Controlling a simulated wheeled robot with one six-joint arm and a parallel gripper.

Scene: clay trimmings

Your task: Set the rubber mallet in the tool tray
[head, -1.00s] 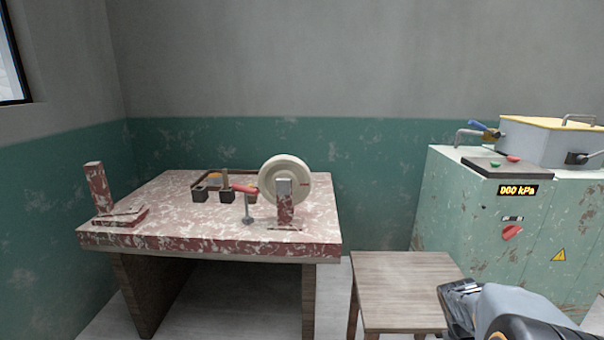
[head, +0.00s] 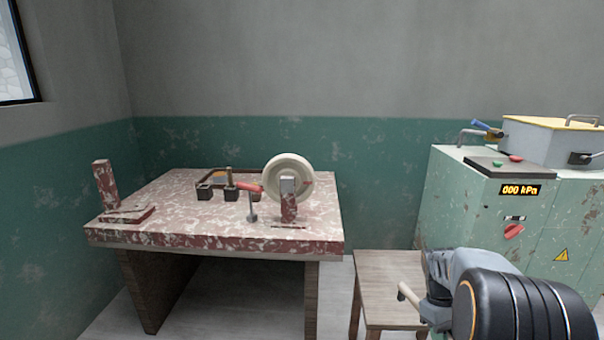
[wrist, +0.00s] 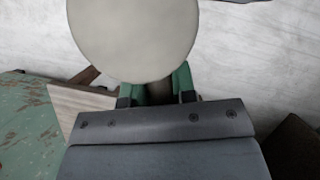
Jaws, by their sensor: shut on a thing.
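My gripper (head: 437,285) is at the lower right in the head view, in front of the wooden stool. In the wrist view its green fingers (wrist: 155,92) are shut on the rubber mallet, whose broad pale round face (wrist: 133,32) hides much of the grip. In the head view only a short pale piece of the mallet (head: 408,296) sticks out left of the gripper. The tool tray appears to be the brown-rimmed, shallow tray (head: 231,171) at the back of the speckled table; dark blocks partly hide its front. The gripper is well to the right of it.
The red-and-white table (head: 180,215) carries a pale wheel on a stand (head: 288,170), a red-handled tool (head: 250,190) and an upright post (head: 105,185) at left. A wooden stool (head: 375,265) and a green cabinet (head: 465,205) stand to the right.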

